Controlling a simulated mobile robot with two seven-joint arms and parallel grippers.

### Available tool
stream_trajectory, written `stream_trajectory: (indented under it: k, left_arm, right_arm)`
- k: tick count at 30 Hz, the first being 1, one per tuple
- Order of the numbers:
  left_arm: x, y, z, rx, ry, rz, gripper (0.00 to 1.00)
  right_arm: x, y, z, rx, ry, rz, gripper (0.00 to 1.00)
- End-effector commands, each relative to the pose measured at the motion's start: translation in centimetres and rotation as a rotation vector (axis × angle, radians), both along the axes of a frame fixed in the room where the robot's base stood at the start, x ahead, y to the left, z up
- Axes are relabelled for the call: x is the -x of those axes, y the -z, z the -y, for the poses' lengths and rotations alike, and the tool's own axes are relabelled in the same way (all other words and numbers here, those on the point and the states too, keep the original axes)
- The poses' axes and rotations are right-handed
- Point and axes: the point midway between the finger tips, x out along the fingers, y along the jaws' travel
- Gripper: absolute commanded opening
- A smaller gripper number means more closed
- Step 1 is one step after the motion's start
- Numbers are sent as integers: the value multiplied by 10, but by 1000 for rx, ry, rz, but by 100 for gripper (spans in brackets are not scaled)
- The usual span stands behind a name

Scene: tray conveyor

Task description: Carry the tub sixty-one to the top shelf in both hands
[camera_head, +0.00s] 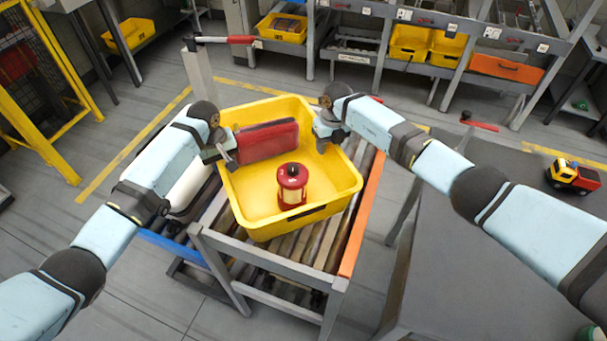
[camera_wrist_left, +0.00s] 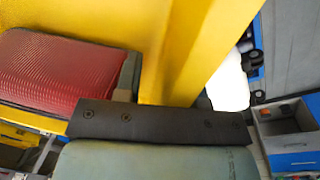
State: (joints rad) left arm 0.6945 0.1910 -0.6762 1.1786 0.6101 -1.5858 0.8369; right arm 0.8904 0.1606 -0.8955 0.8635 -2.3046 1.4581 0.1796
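The yellow tub (camera_head: 255,222) is over the near end of the roller conveyor; I cannot tell whether it touches the rollers. It holds a red case (camera_head: 267,141) and a red lantern (camera_head: 292,185). Its number is not readable. My left gripper (camera_head: 222,152) is at the left rim, one finger inside; it looks shut on the wall. In the left wrist view the yellow wall (camera_wrist_left: 185,50) runs down to my palm with a finger against it. My right gripper (camera_head: 326,130) is at the right rim, one finger inside, and looks shut on that wall; its outer finger is hidden.
The roller conveyor (camera_head: 350,225) has an orange side rail. A white object lies left of the tub. Racks with yellow tubs (camera_head: 408,43) and an orange bin (camera_head: 506,67) stand at the back. A grey table (camera_head: 460,260) at right carries a toy truck (camera_head: 574,175). A yellow fence stands left.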

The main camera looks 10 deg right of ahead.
Motion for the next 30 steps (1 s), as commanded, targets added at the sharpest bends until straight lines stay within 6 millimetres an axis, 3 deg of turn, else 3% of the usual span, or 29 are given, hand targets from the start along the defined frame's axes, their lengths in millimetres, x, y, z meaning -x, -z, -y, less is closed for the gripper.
stream_trajectory:
  k: [9,15,22,30]
  left_arm:
    - [1,-70,-5,4,1,5,37]
    - [2,-97,-8,4,1,4,37]
    - [3,-105,-9,2,1,3,37]
    - [3,-104,-9,2,0,3,37]
  right_arm:
    - [0,0,1,1,1,0,37]
    - [0,0,1,1,1,0,37]
    - [-2,-12,2,1,1,3,37]
    - [-4,-68,8,2,-1,5,37]
